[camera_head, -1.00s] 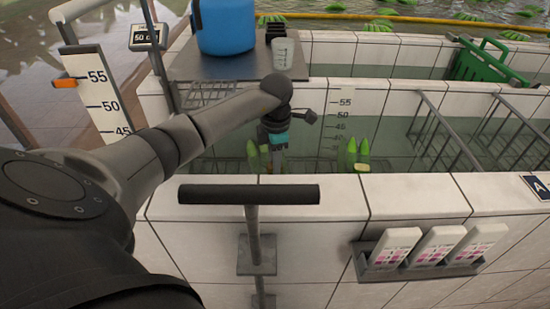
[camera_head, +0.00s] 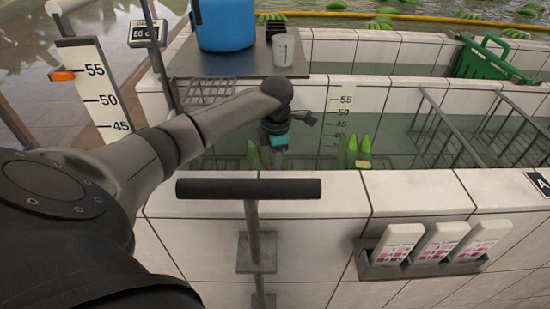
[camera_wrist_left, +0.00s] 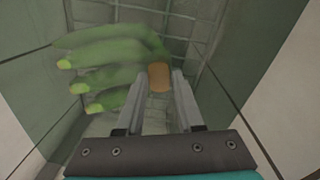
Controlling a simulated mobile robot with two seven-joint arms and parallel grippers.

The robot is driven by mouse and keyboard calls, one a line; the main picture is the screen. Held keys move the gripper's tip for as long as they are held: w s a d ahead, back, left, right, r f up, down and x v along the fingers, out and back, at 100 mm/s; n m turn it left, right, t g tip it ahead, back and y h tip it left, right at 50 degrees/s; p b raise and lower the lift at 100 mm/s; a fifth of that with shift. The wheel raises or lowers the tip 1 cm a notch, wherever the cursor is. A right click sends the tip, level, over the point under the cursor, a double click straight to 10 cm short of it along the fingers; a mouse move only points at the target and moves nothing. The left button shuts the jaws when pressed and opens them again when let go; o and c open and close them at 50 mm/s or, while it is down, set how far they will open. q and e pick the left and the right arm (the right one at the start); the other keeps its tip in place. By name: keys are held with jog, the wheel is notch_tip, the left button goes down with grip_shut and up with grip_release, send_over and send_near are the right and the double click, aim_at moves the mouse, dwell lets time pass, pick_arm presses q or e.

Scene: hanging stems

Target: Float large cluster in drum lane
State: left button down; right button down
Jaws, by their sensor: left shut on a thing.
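A green banana cluster with a tan cut crown (camera_wrist_left: 158,76) shows in the left wrist view, its fingers (camera_wrist_left: 100,68) spreading left. My left gripper (camera_wrist_left: 172,85) is shut on the crown. In the head view the gripper (camera_head: 276,155) points down inside a tiled water lane, and part of the held cluster (camera_head: 254,154) shows beside it. The near wall hides its lower part, and I cannot tell how deep it sits. A second green cluster (camera_head: 352,152) stands tips up in the same lane, to the right. My right gripper is not in view.
The near tiled wall (camera_head: 410,192) edges the lane, with a dark T-handle (camera_head: 248,188) in front. Metal racks (camera_head: 450,133) stand to the right. A blue drum (camera_head: 226,25) and a cup (camera_head: 283,50) sit on the grey shelf behind. A depth scale (camera_head: 343,120) marks the far wall.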

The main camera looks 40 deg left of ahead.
pick_arm(q)
jog(key=shift+f, duration=0.2)
dwell(0.3)
jog(key=shift+c, duration=2.3)
grip_release()
jog(key=shift+s+f, duration=0.1)
